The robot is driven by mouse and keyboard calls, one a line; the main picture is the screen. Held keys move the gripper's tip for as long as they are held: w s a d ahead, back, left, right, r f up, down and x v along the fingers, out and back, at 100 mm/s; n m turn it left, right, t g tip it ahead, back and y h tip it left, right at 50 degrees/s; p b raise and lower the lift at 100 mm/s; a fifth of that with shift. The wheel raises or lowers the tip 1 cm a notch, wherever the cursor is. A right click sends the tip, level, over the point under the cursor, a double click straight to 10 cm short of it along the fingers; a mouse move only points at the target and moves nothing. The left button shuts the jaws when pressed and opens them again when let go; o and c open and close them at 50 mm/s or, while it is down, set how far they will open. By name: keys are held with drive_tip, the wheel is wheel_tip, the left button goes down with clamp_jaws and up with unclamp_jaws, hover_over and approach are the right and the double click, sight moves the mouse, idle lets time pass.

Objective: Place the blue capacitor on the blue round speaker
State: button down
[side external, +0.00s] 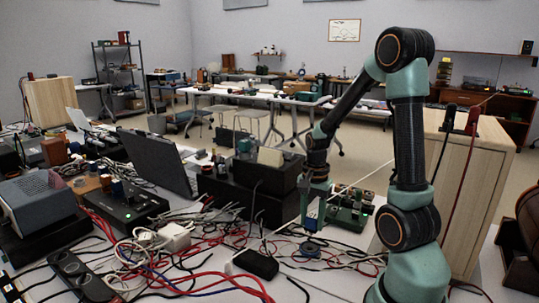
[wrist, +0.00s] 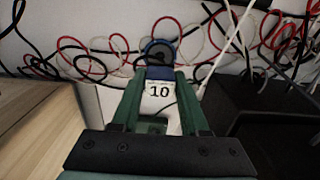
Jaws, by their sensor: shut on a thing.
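My gripper (side external: 314,205) points down above the table and is shut on the blue capacitor (side external: 311,222). In the wrist view the capacitor (wrist: 160,73) sits between my green fingers (wrist: 160,100); a white label reading "10" shows at its near end. The blue round speaker (side external: 309,249) lies on the table just below the capacitor in the side view. In the wrist view the speaker (wrist: 160,52) shows just beyond the capacitor and is partly hidden by it. Whether the two touch is hard to tell; a small gap seems to show in the side view.
Red, white and black cables (side external: 190,265) tangle around the speaker. A green circuit board device (side external: 350,208) stands close right of my gripper, and black boxes (side external: 250,190) stand to its left. A wooden cabinet (side external: 465,190) stands at the right. A black adapter (side external: 255,264) lies in front.

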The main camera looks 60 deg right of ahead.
sight(311, 231)
drive_tip(key=shift+f, duration=2)
drive_tip(key=shift+f, duration=0.1)
drive_tip(key=shift+c, duration=2.1)
unclamp_jaws()
wheel_tip(311, 231, up, 12)
drive_tip(key=w+a+r+n+t, duration=0.1)
drive_tip(key=a+r+n+t, duration=0.1)
drive_tip(key=a+n, duration=0.7)
drive_tip(key=w+a+r+n+t, duration=0.1)
drive_tip(key=a+r+n+t, duration=0.2)
drive_tip(key=a+n, duration=0.6)
wheel_tip(311, 231, up, 3)
drive_tip(key=shift+w+a+f+t, duration=0.2)
drive_tip(key=shift+w+a+t, duration=0.1)
drive_tip(key=shift+a, duration=0.5)
